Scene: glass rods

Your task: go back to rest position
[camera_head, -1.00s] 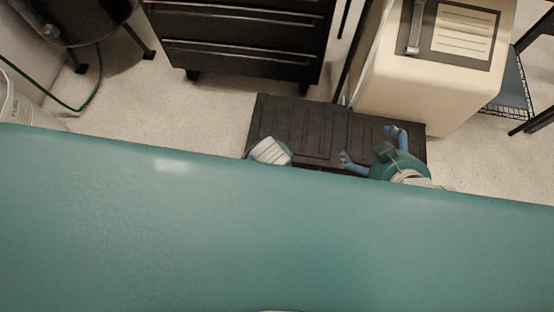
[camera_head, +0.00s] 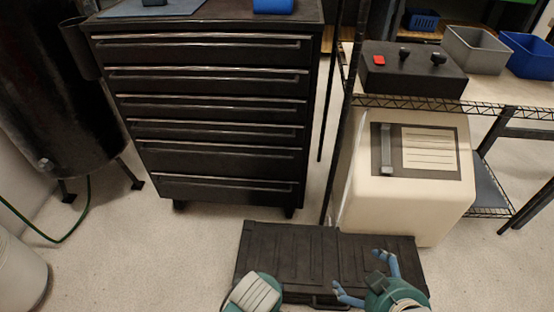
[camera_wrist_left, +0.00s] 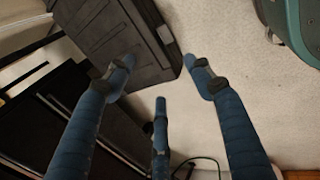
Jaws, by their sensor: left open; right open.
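My right gripper (camera_head: 366,278) is open and empty at the bottom right of the head view. Its blue fingers are spread apart, in front of a black case on the floor. My left arm shows as a green and white part at the bottom of the head view, and its fingers are hidden there. In the left wrist view my left gripper (camera_wrist_left: 158,70) is open, with its blue fingers apart and nothing between them. No glass rods show in these frames.
The black case (camera_head: 285,247) lies on the floor below both arms. A black drawer cabinet (camera_head: 205,130) stands behind it on the left. A cream box-shaped machine (camera_head: 350,205) stands behind on the right, under a wire-edged shelf (camera_head: 500,110). Pale floor (camera_head: 150,255) is clear at the left.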

